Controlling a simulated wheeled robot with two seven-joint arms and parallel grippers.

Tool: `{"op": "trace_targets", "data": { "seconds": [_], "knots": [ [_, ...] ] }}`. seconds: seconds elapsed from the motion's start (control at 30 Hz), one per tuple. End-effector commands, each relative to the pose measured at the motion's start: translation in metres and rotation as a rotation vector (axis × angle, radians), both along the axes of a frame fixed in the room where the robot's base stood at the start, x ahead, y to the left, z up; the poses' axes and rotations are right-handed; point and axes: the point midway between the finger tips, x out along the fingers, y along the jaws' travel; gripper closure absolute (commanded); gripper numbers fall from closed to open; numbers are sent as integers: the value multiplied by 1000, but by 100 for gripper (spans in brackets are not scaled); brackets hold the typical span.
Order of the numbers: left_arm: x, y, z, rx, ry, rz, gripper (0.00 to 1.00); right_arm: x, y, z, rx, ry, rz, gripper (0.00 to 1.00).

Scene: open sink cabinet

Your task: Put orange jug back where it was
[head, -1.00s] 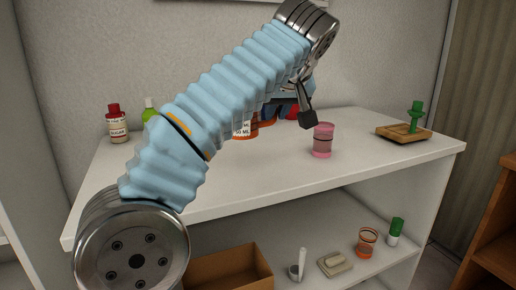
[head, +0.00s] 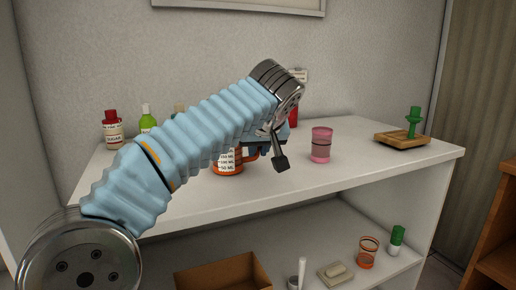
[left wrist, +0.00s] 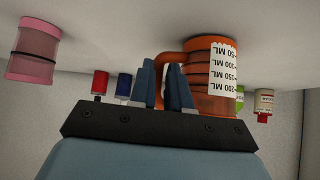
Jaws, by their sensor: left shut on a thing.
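The orange jug (head: 228,166), with a white millilitre label, is on or just above the white top shelf; I cannot tell whether its base touches. It appears upright, and my left arm hides its upper part in the head view. In the left wrist view the jug (left wrist: 200,48) is upside down in the picture, its handle between my blue fingers. My left gripper (left wrist: 162,68) is shut on that handle. In the head view the left gripper (head: 262,149) is beside the jug's right side, partly hidden by the wrist. My right gripper is in neither view.
A pink cup (head: 321,146) stands to the right of the jug. A wooden tray (head: 388,137) with a green item is farther right. A red-capped sugar bottle (head: 115,132) and a green bottle (head: 147,120) stand at the back left. The front shelf top is clear.

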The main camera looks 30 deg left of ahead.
Motion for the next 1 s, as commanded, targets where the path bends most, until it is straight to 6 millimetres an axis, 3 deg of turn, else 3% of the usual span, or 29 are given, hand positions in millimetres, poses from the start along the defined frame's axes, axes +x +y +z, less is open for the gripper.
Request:
{"op": "trace_targets", "data": {
  "seconds": [0.07, 0.1, 0.27, 0.63, 1.0],
  "knots": [
    [0, 0, -4, 0, 0, 0, 100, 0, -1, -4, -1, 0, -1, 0],
    [0, 0, -3, 0, 0, 0, 80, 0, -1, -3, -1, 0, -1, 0],
    [0, 0, -3, 0, 0, 0, 57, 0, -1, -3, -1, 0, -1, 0],
    [-4, -3, 7, 0, -1, -1, 57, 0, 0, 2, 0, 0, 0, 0],
    [-51, -38, 65, -1, -2, -2, 57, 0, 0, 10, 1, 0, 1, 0]
  ]
}}
